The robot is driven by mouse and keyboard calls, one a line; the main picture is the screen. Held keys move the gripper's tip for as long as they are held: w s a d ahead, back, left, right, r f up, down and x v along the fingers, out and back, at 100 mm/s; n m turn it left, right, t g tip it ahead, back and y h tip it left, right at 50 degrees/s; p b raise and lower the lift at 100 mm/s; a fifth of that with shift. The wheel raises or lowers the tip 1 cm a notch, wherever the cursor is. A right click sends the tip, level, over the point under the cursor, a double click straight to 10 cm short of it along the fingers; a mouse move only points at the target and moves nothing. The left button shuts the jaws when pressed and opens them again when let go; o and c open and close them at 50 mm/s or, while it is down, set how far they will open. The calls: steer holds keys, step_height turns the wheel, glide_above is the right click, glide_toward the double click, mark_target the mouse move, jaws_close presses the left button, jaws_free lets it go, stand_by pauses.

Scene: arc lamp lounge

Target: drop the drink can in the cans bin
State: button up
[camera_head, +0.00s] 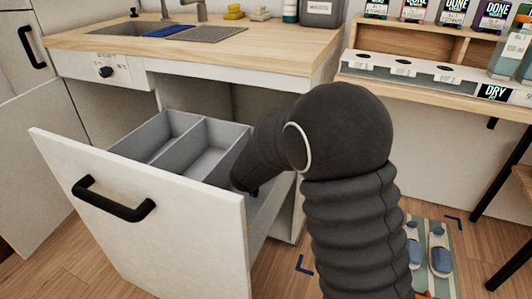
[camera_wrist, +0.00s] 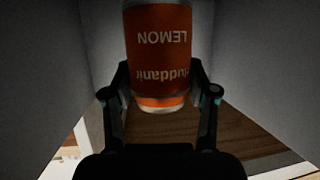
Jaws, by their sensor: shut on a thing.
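The drink can (camera_wrist: 158,50) has an orange label reading LEMON, upside down in the wrist view. My gripper (camera_wrist: 160,82) is shut on it, with one dark finger on each side. In the head view my arm reaches down to the right part of an open drawer, and the can and fingers are hidden behind it. The drawer holds grey bins (camera_head: 166,117) split by dividers. No label marking a cans bin shows. In the wrist view grey walls stand on both sides of the can, with a brown wood surface below. I cannot tell which compartment this is.
The white drawer front (camera_head: 150,215) with a black handle (camera_head: 112,205) faces me. The wooden counter (camera_head: 285,55) with a sink overhangs the back of the drawer. A shelf with a slotted rack (camera_head: 420,75) stands at right. Slippers (camera_head: 440,260) lie on the floor.

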steer(key=shift+f, duration=0.1)
steer(key=o, duration=0.9)
steer(key=shift+o, duration=0.2)
steer(key=shift+r, duration=0.25)
steer(key=s+d+r+n+g+y+p, duration=0.1)
steer(key=s+d+r+y, duration=0.15)
steer(key=s+r, duration=0.55)
steer(key=s+d+r+n+g+y, duration=0.2)
steer(key=s+r+y, duration=0.3)
steer(key=s, duration=0.4)
steer(key=s+d+f+g+h, duration=0.1)
steer(key=s+d+g+h, duration=0.1)
steer(key=s+d, duration=0.5)
steer(key=s+d+g+h, duration=0.2)
steer(key=s+d, duration=0.5)
steer(key=s, duration=0.8)
steer(key=shift+s+f+m+g+h, duration=0.3)
steer(key=shift+f+m+g+h, duration=0.05)
steer(key=shift+m+g+h, duration=0.1)
